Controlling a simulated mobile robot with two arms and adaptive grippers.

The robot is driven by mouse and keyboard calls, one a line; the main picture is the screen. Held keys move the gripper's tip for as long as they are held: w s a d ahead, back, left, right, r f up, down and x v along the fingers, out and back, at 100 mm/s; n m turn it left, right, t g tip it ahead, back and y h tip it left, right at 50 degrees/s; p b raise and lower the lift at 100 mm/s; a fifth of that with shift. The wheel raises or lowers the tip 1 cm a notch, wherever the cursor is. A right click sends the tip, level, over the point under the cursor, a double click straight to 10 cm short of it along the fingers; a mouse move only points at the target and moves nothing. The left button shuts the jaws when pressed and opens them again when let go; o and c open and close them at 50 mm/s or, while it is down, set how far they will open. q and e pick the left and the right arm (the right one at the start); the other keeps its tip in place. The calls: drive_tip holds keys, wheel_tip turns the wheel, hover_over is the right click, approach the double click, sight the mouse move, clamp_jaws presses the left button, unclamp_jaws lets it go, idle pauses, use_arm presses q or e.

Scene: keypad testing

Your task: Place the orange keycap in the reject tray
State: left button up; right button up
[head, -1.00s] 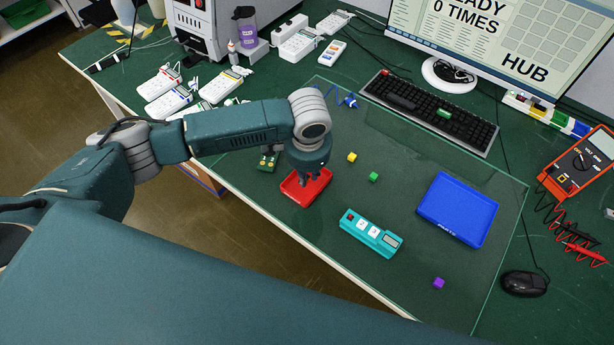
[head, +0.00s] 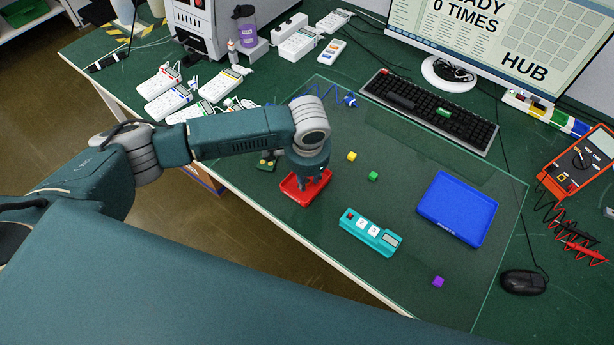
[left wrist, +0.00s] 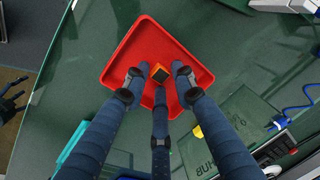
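The red reject tray (head: 291,195) sits near the front left of the glass mat, and it fills the middle of the left wrist view (left wrist: 150,35). The orange keycap (left wrist: 160,72) is inside the tray outline, with a dark face and orange edges. It appears to rest tilted on the tray floor. My left gripper (left wrist: 158,82) points down over the tray with its fingers spread around the keycap, with visible gaps. In the head view the left gripper (head: 313,184) hides the keycap.
A teal keypad tester (head: 370,232) and a blue tray (head: 458,209) lie to the right. Yellow (head: 352,157), green (head: 373,176) and purple (head: 438,282) keycaps lie loose on the mat. A keyboard (head: 430,112) is behind, a multimeter (head: 580,165) at the right.

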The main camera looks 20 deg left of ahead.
use_arm(q)
wheel_tip(320, 180, up, 12)
drive_tip(key=s, duration=0.1)
drive_tip(key=shift+s+d, duration=0.35)
drive_tip(key=shift+d, duration=0.05)
drive_tip(key=shift+f, duration=0.1)
